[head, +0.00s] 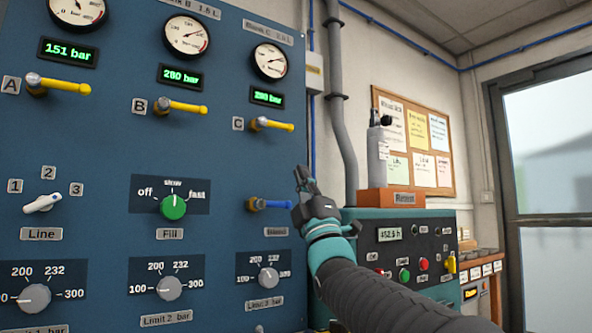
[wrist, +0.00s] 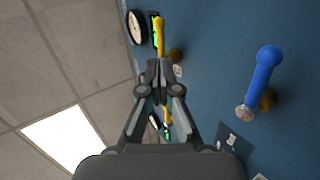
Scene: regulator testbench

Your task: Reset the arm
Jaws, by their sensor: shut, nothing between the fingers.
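My gripper (head: 304,180) is shut and empty, in front of the right part of the blue panel (head: 110,150). In the head view it points up, beside the blue lever (head: 270,204), whose right end is close to or partly behind it. In the wrist view the gripper (wrist: 160,68) has its fingertips together. The blue lever (wrist: 262,75) shows apart from it to the right. A yellow lever (wrist: 160,38) lies beyond the fingertips. My arm reaches in from the lower right.
Yellow levers A (head: 60,84), B (head: 180,106) and C (head: 270,125) sit under gauges and green displays. The green Fill knob (head: 173,207) and white Line selector (head: 43,203) are below. A teal machine (head: 370,232) with a cylinder (head: 378,155) on an orange block stands close right.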

